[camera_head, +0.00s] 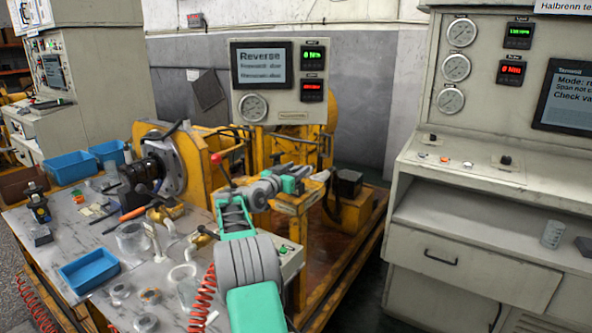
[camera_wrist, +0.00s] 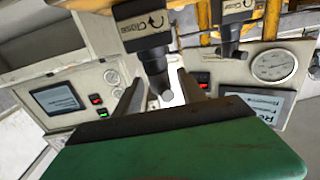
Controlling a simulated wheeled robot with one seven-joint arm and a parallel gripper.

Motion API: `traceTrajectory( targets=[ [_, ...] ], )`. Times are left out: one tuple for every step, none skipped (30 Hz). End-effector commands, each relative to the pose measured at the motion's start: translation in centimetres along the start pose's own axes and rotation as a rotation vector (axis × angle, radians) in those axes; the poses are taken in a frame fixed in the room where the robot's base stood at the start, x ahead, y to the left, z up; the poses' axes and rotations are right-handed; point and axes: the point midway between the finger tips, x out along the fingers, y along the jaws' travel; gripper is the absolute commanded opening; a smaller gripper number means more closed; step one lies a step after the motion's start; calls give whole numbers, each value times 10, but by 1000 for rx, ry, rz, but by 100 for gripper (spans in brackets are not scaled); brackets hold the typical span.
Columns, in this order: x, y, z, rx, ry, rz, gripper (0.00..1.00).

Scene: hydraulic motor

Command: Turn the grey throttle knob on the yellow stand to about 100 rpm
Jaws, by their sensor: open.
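My gripper (camera_head: 303,173) is open over the yellow stand (camera_head: 298,206) in the head view, with the arm coming up from the lower middle. In the wrist view, the gripper (camera_wrist: 161,82) has its two grey fingers spread apart. A dark grey knob (camera_wrist: 155,66) with a pale round end stands under a label reading "Close", and its end shows between the fingers. I cannot tell whether a finger touches it. A second similar dark knob (camera_wrist: 229,46) with its own label is to the right. My gripper and wrist hide the knobs in the head view.
A grey panel (camera_head: 277,109) with a "Reverse" screen, a green 0 Nm readout, a blurred red readout and a dial stands behind. A cluttered workbench (camera_head: 56,242) with blue bins is at left. A grey control cabinet (camera_head: 470,205) is at right.

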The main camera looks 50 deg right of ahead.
Motion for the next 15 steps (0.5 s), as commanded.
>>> traceTrajectory(
  targets=[
    [0, 0, 0, 0, 0, 0, 48],
    [0, 0, 0, 0, 0, 0, 47],
    [0, 0, 0, 0, 0, 0, 44],
    [0, 0, 0, 0, 0, 0, 41],
    [0, 0, 0, 0, 0, 0, 39],
    [0, 0, 0, 0, 0, 0, 35],
    [0, 0, 0, 0, 0, 0, 33],
    [0, 0, 0, 0, 0, 0, 30],
    [0, 0, 0, 0, 0, 0, 27],
    [0, 0, 0, 0, 0, 0, 25],
    [0, 0, 0, 0, 0, 0, 22],
    [0, 0, 0, 0, 0, 0, 19],
    [0, 0, 0, 0, 0, 0, 16],
    [0, 0, 0, 0, 0, 0, 14],
    [0, 0, 0, 0, 0, 0, 11]
  ],
)
